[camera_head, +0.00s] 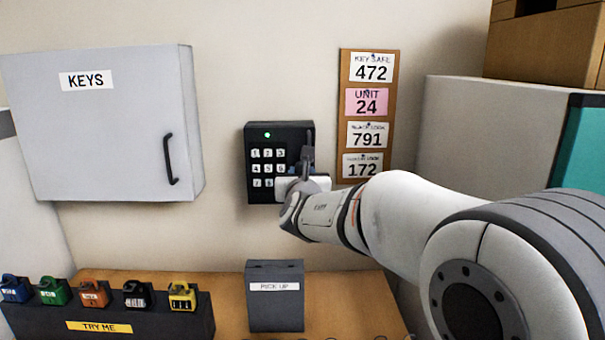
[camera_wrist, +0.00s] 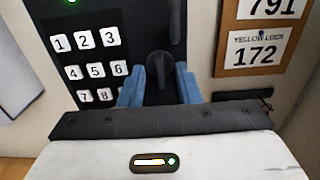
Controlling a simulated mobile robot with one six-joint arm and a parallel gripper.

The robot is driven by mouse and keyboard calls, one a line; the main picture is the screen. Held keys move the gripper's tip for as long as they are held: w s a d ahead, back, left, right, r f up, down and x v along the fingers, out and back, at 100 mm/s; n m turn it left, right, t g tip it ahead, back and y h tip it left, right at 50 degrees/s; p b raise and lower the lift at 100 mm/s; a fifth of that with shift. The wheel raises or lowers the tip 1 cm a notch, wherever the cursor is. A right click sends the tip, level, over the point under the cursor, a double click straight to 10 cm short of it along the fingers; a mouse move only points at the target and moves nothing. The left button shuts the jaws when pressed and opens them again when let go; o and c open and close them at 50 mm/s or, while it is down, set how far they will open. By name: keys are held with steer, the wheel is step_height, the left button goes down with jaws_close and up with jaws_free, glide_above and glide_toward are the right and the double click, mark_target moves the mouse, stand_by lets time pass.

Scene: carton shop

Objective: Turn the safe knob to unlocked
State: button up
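The safe (camera_head: 282,133) is a dark box on the wall with white number keys and a lit green light. In the wrist view, the safe's front (camera_wrist: 130,20) shows a dark knob (camera_wrist: 159,66) to the right of the keys. My gripper (camera_wrist: 160,82) has its two blue fingers on either side of the knob, apart from each other, with the knob between them. Whether they touch it is hard to see. In the head view, my gripper (camera_head: 305,172) covers the safe's lower right part and hides the knob. No lock-state mark on the knob is legible.
A dark upright handle (camera_wrist: 175,20) is just above the knob. A cork board (camera_head: 345,105) with number notes hangs close on the right. A grey KEYS cabinet (camera_head: 110,130) is left. Below stand a PICK UP box (camera_head: 275,308) and a rack (camera_head: 150,326) of coloured padlocks.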

steer(key=shift+c, duration=0.4)
jaws_close()
steer(key=shift+f+b, duration=0.1)
steer(key=shift+b, duration=0.3)
steer(key=shift+m+b, duration=8.8)
steer(key=shift+b, duration=1.55)
